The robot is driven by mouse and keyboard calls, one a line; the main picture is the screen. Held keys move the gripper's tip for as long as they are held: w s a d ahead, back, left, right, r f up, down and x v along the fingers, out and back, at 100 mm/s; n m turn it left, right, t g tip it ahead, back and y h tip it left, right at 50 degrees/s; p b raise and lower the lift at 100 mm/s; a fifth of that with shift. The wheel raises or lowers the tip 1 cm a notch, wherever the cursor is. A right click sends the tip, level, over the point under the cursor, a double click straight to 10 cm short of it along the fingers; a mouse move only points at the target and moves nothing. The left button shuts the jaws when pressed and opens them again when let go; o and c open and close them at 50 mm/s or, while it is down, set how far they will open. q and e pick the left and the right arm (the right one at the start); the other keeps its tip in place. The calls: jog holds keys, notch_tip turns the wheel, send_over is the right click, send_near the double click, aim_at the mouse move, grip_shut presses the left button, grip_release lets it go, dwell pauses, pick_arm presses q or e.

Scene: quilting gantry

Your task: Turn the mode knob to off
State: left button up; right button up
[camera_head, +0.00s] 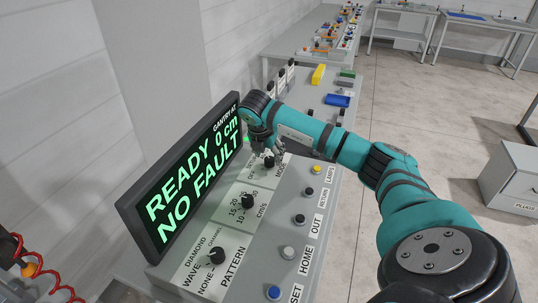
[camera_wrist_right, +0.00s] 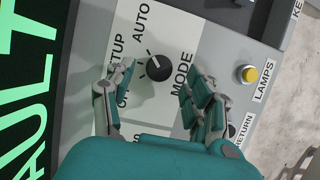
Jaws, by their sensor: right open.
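The mode knob (camera_wrist_right: 159,68) is a round black knob on a white plate lettered MODE, AUTO and SETUP. A third label, seemingly OFF, is partly hidden by a finger. A pale mark on the knob points up and left in the right wrist view, on the SETUP side. In the head view the knob (camera_head: 269,162) sits at the far end of the panel. My right gripper (camera_wrist_right: 156,72) is open, its fingers appearing on either side of the knob, with gaps between. It also shows in the head view (camera_head: 268,146). My left gripper is out of view.
A tilted display (camera_head: 188,175) reading READY 0 cm, NO FAULT stands left of the panel. The speed knob (camera_head: 247,201) and pattern knob (camera_head: 217,256) are nearer. Several buttons, including the yellow lamps button (camera_wrist_right: 247,74), line the right side.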

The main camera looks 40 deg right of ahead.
aim_at(269, 161)
jog(key=shift+x, duration=1.3)
